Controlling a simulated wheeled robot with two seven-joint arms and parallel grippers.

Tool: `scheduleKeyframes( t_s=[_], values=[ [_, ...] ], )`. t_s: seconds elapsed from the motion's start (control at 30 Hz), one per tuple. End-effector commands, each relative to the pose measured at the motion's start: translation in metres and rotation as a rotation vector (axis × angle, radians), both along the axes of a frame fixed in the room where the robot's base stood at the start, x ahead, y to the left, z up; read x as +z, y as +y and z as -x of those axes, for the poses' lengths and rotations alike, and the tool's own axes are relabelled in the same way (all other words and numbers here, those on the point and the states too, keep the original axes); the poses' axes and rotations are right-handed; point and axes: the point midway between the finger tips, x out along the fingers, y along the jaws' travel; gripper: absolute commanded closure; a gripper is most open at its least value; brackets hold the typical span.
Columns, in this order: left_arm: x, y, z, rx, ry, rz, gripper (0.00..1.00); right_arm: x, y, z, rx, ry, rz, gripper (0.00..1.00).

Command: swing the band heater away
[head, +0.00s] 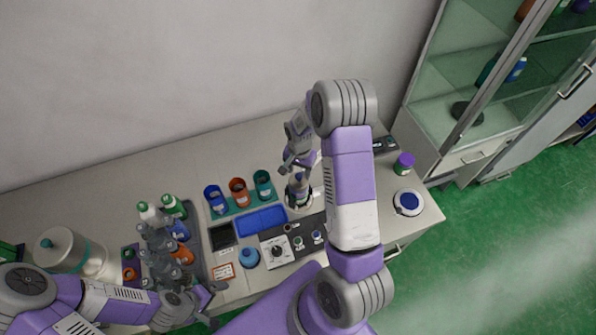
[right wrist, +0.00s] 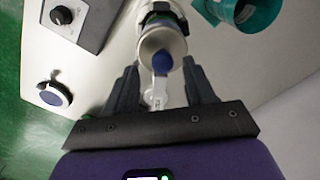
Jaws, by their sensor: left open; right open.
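A small bottle with a dark cap (head: 299,188) stands upright in a round holder at the back of the table. In the right wrist view it is a silvery bottle with a blue cap (right wrist: 163,60). A dark curved band (right wrist: 160,18) shows around or against the bottle's far side; this seems to be the band heater, mostly hidden. A white lever-like piece (right wrist: 159,92) shows between the fingers. My right gripper (head: 297,165) is open above the bottle, with fingers spread either side and apart from it. My left gripper (head: 212,301) is open and empty near the front edge.
A control box with a knob (head: 277,251), a blue tray (head: 261,221) and several coloured cups stand left of the bottle. Several bottles crowd a grey tray (head: 195,240). A blue-topped round dish (head: 408,202) and purple jar (head: 404,164) stand right.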

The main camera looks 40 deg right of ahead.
Motion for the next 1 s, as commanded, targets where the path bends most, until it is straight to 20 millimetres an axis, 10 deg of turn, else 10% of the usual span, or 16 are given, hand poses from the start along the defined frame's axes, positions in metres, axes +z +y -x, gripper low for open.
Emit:
scheduleKeyframes(
  t_s=[0.53,0.87,1.0],
  values=[
    [0.003,0.000,-0.001,0.000,-0.001,0.000,0.00,-0.028,0.001,-0.001,0.002,-0.003,-0.001,0.46],
    [0.003,0.000,-0.001,0.000,-0.001,0.000,0.00,-0.028,0.001,-0.001,0.002,-0.002,0.000,0.96],
    [0.003,0.000,-0.001,0.000,-0.001,0.000,0.00,-0.028,0.001,-0.001,0.002,-0.002,0.000,1.00]
  ],
)
